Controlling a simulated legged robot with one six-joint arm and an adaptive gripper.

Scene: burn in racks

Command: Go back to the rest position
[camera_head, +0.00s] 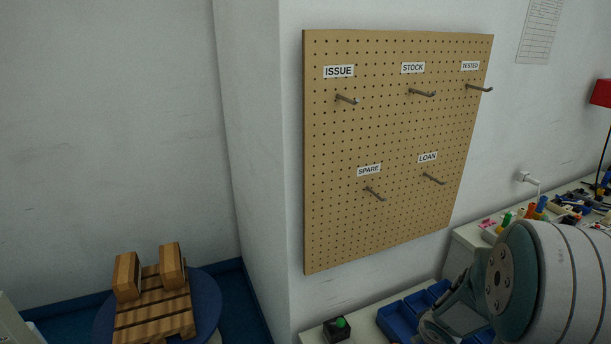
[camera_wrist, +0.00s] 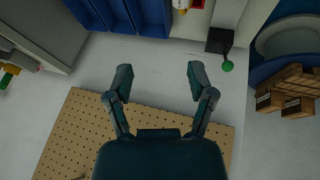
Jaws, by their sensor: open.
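My gripper (camera_wrist: 158,80) shows in the wrist view with its two fingers spread wide apart and nothing between them. A pale surface lies beyond the fingertips, and a perforated board (camera_wrist: 70,140) lies behind the fingers. In the head view my arm comes in at the lower right, in front of the bench, and the fingertips are not clear there. The pegboard (camera_head: 400,200) hangs on the wall with several bare hooks labelled ISSUE, STOCK, TESTED, SPARE and LOAN.
A wooden pallet with two blocks (camera_head: 152,308) rests on a round blue top at lower left. Small coloured parts and a red lamp (camera_head: 601,93) are at right.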

